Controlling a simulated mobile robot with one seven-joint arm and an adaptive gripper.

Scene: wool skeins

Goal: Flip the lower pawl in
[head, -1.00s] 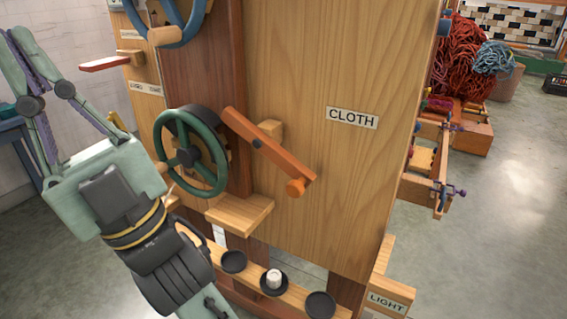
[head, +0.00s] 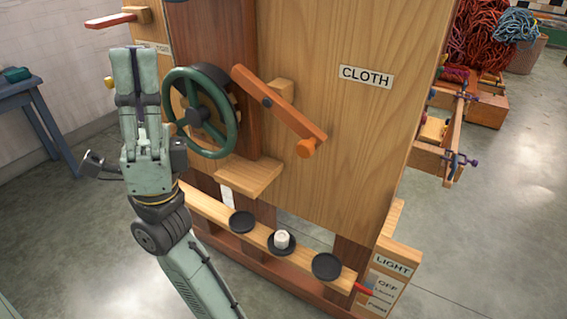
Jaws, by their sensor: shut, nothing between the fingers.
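I cannot make out the lower pawl for certain. A small yellow knob (head: 109,83) shows just left of my gripper at the panel's left side, and much of that edge is hidden behind my gripper. My gripper (head: 134,68) points up, shut and empty, left of the green handwheel (head: 168,95). It overlaps the panel's left edge in the picture; whether it touches anything there I cannot tell. A red lever (head: 110,21) sticks out to the left above my gripper. An orange wooden arm (head: 280,108) with a round knob slopes down to the right of the handwheel.
The tall wooden panel (head: 345,140) carries a CLOTH label (head: 366,77). Below, a wooden rail holds black dishes, one with a white candle (head: 282,239). A LIGHT post (head: 392,265) stands lower right. A blue table (head: 35,100) stands left, with clear floor before it.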

